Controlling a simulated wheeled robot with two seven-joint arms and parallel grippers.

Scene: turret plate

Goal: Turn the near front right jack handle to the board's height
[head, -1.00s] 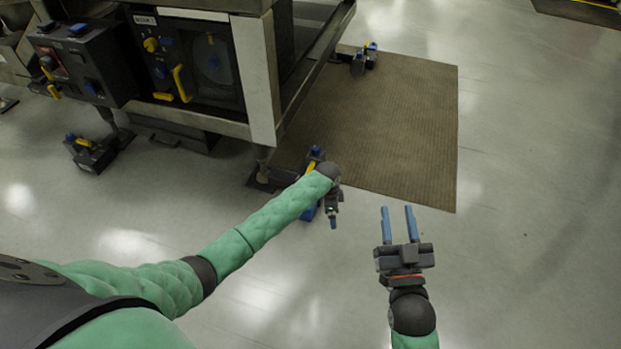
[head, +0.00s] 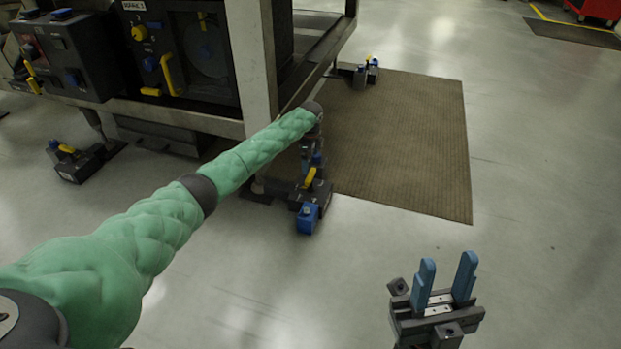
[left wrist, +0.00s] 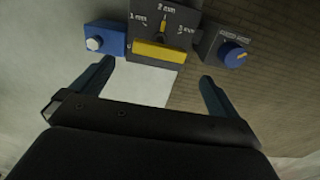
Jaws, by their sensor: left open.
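The near front right jack (head: 291,191) stands on the floor at the table's corner leg. Its yellow handle (head: 310,178) also shows in the left wrist view (left wrist: 160,51), lying crosswise below a scale marked 1, 2 and 3 mm. A small yellow pointer (left wrist: 163,27) is by the 2 mm mark. My left gripper (head: 314,160) is above the jack, partly hidden by its own wrist. In the left wrist view its open, empty fingers (left wrist: 156,78) are spread either side of the handle, apart from it. My right gripper (head: 446,275) is open and empty at lower right. The board's label (head: 138,33) is too small to read surely.
A blue box with a white button (left wrist: 98,43) and a dark box with a blue knob (left wrist: 233,53) flank the handle. Other jacks stand at left (head: 76,162) and at the back (head: 366,72).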

